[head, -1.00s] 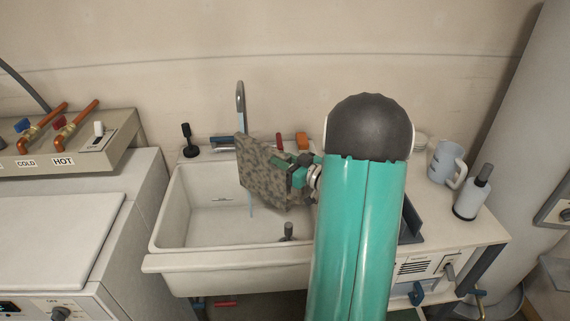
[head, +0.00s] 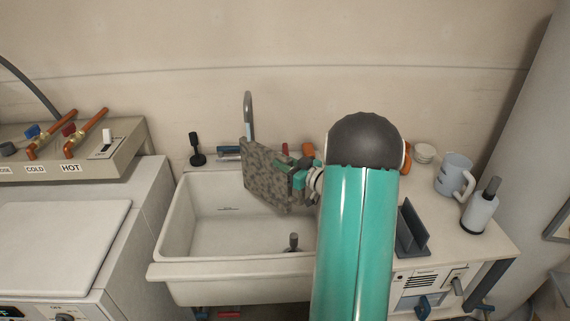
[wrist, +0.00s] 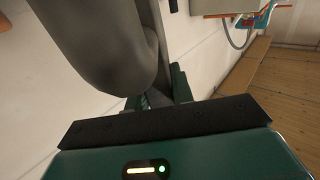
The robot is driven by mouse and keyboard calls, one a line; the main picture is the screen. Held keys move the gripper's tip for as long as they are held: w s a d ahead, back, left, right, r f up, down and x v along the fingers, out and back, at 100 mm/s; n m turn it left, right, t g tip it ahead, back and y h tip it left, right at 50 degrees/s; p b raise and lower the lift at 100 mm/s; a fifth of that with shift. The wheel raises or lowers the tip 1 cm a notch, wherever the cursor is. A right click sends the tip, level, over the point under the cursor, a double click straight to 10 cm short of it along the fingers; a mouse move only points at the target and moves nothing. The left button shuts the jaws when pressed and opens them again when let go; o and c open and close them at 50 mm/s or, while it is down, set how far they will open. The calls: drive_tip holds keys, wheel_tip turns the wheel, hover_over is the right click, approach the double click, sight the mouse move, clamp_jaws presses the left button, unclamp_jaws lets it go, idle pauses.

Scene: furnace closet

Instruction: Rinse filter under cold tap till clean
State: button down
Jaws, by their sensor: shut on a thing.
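The filter (head: 270,178), a flat square panel with a blotchy grey-brown face, is held tilted above the white sink basin (head: 215,215). My gripper (head: 294,178) is shut on its right edge; my arm hides part of the grip. The tap (head: 248,105) has a curved grey spout behind the filter. A pale blue sliver, perhaps water, shows below the spout, at the filter's upper left edge. In the wrist view my green fingers (wrist: 158,92) are partly hidden by a large grey shape I cannot identify. The blotches still cover the visible face.
Valves labelled COLD (head: 35,169) and HOT (head: 70,168) sit on the panel at left. A black-handled item (head: 196,150) stands on the sink's back ledge. A dark rack (head: 411,235), a mug (head: 453,175) and a bottle (head: 480,208) stand on the right counter.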

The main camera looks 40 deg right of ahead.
drive_tip(key=shift+d, duration=0.1)
drive_tip(key=shift+s+d, duration=0.25)
drive_tip(key=shift+d, duration=0.2)
drive_tip(key=shift+a, duration=0.1)
idle(0.3)
drive_tip(key=shift+w+a, duration=0.25)
drive_tip(key=shift+a, duration=0.2)
drive_tip(key=shift+d, duration=0.15)
drive_tip(key=shift+s+d, duration=0.25)
drive_tip(key=shift+d, duration=0.15)
